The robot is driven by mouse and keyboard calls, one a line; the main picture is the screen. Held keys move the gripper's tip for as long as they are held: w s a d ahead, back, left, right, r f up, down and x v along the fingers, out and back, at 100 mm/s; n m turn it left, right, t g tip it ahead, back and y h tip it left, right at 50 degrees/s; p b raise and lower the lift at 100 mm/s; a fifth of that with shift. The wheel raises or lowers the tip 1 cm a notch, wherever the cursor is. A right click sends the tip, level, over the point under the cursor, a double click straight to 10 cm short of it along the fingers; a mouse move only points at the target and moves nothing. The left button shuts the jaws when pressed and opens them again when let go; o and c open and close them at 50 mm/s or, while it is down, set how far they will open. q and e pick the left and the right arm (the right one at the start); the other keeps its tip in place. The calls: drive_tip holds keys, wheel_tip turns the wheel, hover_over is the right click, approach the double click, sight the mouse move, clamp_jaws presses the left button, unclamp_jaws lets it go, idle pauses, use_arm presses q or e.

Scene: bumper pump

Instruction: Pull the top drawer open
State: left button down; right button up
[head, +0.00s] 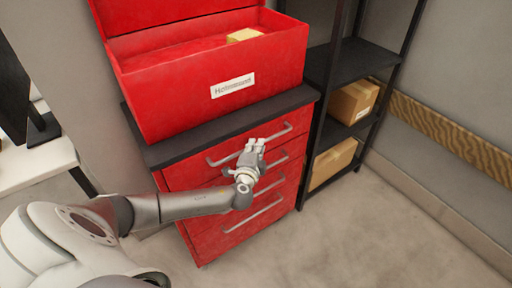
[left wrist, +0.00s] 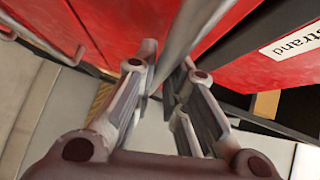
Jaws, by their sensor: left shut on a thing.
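A red drawer cabinet (head: 215,232) with a dark top stands in the middle of the head view. Its top drawer (head: 192,174) has a long grey bar handle (head: 280,133) and looks about flush with the drawers below. My left gripper (head: 255,145) is at the middle of this handle, shut on it. In the left wrist view the handle (left wrist: 192,32) runs between the two fingers of the left gripper (left wrist: 165,85). The gripper hides part of the bar and of the drawer front. My right gripper is not in view.
An open red box (head: 175,105) with a white label and a yellowish block (head: 244,35) inside sits on the cabinet. A black shelf (head: 355,62) with cardboard boxes (head: 353,101) stands close on the right. The floor (head: 325,245) in front is clear.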

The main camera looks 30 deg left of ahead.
use_arm(q)
drive_tip(key=s+d+b, duration=0.1)
drive_tip(key=s+d, duration=0.3)
drive_tip(key=d, duration=0.6)
drive_tip(key=s+d+b, duration=0.1)
drive_tip(key=s+d, duration=0.3)
drive_tip(key=d, duration=0.7)
drive_tip(key=shift+s, duration=0.35)
drive_tip(key=c, duration=1.5)
unclamp_jaws()
drive_tip(key=v, duration=1.2)
